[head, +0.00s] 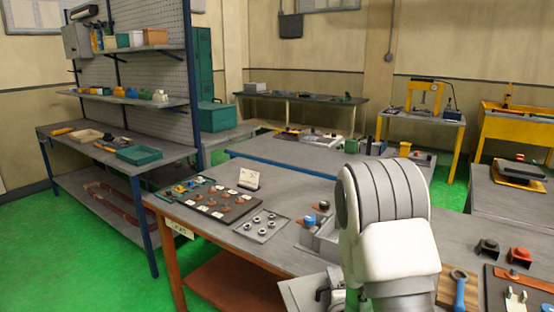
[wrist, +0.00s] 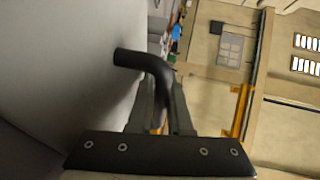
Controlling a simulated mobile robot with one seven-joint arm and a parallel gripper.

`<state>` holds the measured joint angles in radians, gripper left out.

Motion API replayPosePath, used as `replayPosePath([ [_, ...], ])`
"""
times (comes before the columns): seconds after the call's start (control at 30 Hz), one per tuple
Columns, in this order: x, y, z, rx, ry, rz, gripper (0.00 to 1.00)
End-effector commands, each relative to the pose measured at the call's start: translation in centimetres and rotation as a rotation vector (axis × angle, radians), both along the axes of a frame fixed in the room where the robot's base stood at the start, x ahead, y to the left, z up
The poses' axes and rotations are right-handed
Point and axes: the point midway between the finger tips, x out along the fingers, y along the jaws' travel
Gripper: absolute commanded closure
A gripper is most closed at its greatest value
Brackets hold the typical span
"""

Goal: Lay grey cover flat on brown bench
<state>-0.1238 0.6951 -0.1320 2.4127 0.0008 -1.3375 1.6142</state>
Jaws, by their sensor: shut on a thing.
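The grey cover (wrist: 65,75) fills the left of the wrist view as a large plain surface, standing steeply in that picture. A bent black handle (wrist: 135,58) sticks out from it. My gripper (wrist: 163,95) is shut on this handle. In the head view a light grey plate, seemingly the cover (head: 297,291), shows at the bottom edge, beside my gripper and largely cut off. My white arm hides much of that area. The brown bench (head: 262,252), with a grey top and brown legs, stands behind and left of my arm.
On the bench lie a dark tray of small parts (head: 212,199), a tray of rings (head: 262,226), a white card (head: 249,178) and a grey box (head: 327,241). A shelving rack (head: 150,100) stands left. Black and red blocks (head: 519,255) lie right of my arm.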

Motion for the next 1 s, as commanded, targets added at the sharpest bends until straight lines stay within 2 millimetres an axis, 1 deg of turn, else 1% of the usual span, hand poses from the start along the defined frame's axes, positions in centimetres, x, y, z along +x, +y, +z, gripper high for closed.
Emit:
replayPosePath([
  [0.03, -0.6, -0.1, -0.9, 0.001, 0.001, -0.003, 1.0],
  [0.1, -1.2, -0.1, -1.6, 0.003, 0.0, -0.005, 1.0],
  [0.3, -2.0, -0.2, -2.6, 0.007, -0.003, -0.008, 1.0],
  [1.0, -2.0, -0.2, -2.6, 0.007, -0.006, -0.009, 1.0],
])
